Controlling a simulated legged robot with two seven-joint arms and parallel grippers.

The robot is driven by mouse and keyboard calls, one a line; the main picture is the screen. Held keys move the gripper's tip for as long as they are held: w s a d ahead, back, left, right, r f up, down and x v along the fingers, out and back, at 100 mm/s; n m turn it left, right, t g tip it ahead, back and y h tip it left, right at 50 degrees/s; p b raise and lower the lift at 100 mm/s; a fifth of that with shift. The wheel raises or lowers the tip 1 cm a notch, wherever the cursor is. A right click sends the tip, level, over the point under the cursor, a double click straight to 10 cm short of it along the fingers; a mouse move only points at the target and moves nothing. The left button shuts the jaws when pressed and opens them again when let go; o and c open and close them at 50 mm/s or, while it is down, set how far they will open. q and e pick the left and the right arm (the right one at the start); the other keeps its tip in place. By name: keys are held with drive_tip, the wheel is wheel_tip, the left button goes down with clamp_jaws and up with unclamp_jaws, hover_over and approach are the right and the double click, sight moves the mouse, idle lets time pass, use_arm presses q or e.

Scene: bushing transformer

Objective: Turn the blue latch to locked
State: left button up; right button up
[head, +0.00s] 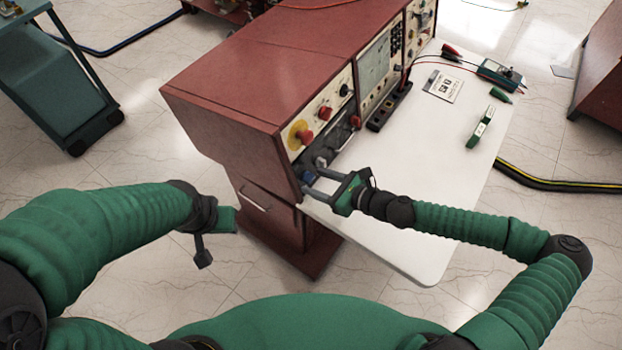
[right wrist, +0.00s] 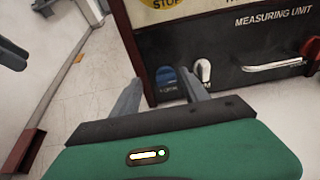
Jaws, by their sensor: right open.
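The blue latch (head: 308,177) is low on the front panel of the red-brown cabinet, at its near end. In the right wrist view the blue latch (right wrist: 167,77) shows in a dark panel, between my fingertips in the picture. My right gripper (head: 316,182) is open in front of the latch, with nothing between its fingers. In the right wrist view its fingers (right wrist: 159,82) lie either side of the latch; contact cannot be told. My left gripper (head: 215,232) hangs left of the cabinet, away from the latch, its jaws unclear.
A pale knob (right wrist: 203,70) sits just right of the latch, then a silver handle (right wrist: 272,66). A red-and-yellow stop button (head: 300,134) is above. The white tabletop (head: 420,150) holds a meter (head: 497,72) and leads. A teal cart (head: 60,85) stands at left.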

drive_tip(key=shift+x, duration=0.85)
drive_tip(key=shift+w+d+f, duration=0.1)
drive_tip(key=shift+w+f, duration=0.05)
drive_tip(key=shift+w, duration=0.1)
drive_tip(key=shift+w+d, duration=0.1)
drive_tip(key=shift+d, duration=0.65)
drive_tip(key=shift+a, duration=0.65)
drive_tip(key=c, duration=0.5)
drive_tip(key=shift+a, duration=0.1)
drive_tip(key=c, duration=0.3)
drive_tip(key=shift+c, duration=1.1)
use_arm(q)
drive_tip(key=shift+d, duration=0.7)
use_arm(e)
drive_tip(key=shift+d+f, duration=0.1)
drive_tip(key=shift+d, duration=0.15)
clamp_jaws()
